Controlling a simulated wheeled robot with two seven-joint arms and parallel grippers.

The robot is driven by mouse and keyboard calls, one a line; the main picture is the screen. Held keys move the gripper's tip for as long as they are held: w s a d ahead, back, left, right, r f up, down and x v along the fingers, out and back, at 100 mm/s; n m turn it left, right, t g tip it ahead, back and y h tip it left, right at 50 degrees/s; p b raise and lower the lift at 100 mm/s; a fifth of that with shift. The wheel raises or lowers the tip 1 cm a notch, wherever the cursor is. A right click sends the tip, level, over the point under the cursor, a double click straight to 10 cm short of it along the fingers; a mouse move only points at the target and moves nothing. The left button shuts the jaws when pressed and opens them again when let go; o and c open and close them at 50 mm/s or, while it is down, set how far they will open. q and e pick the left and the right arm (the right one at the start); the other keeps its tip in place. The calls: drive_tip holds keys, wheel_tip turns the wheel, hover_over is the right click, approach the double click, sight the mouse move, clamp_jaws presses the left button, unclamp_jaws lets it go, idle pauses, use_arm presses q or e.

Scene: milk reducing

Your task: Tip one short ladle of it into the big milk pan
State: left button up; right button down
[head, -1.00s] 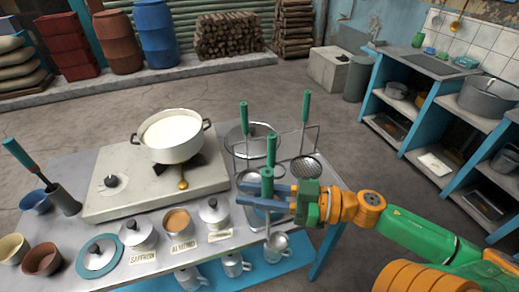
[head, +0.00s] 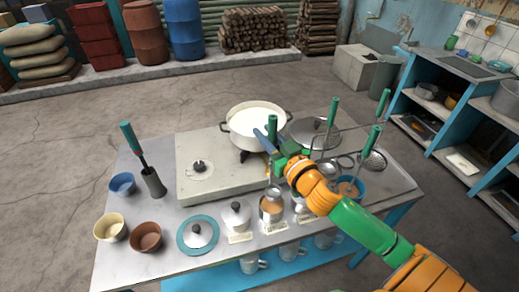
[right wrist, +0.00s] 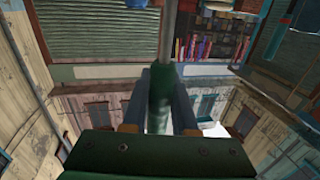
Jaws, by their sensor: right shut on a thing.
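The big milk pan (head: 232,127), full of white milk, sits on the stove at the back centre. My right gripper (head: 270,143) is shut on the green handle of a ladle (head: 272,124), in front of the pan's right side. The handle is upright; it also shows between the fingers in the right wrist view (right wrist: 159,100). The gripper hides most of the shaft. A grey metal bowl, seemingly the ladle's, shows at the mouth of the open almond pot (head: 271,211), which holds something orange-brown. Whether it is in or above the pot I cannot tell. My left gripper is not in view.
Lidded pots stand left (head: 236,216) and right of the almond pot. A rack with green-handled utensils (head: 373,158) stands at right.

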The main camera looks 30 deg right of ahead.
wheel_tip(320, 180, down, 10)
drive_tip(key=b, duration=0.9)
drive_tip(key=shift+w+d+f, duration=0.15)
drive_tip(key=shift+d+f, duration=0.05)
drive_tip(key=shift+f, duration=0.05)
idle(0.4)
wheel_tip(320, 180, up, 8)
drive_tip(key=p, duration=0.7)
drive_tip(key=shift+p, duration=0.4)
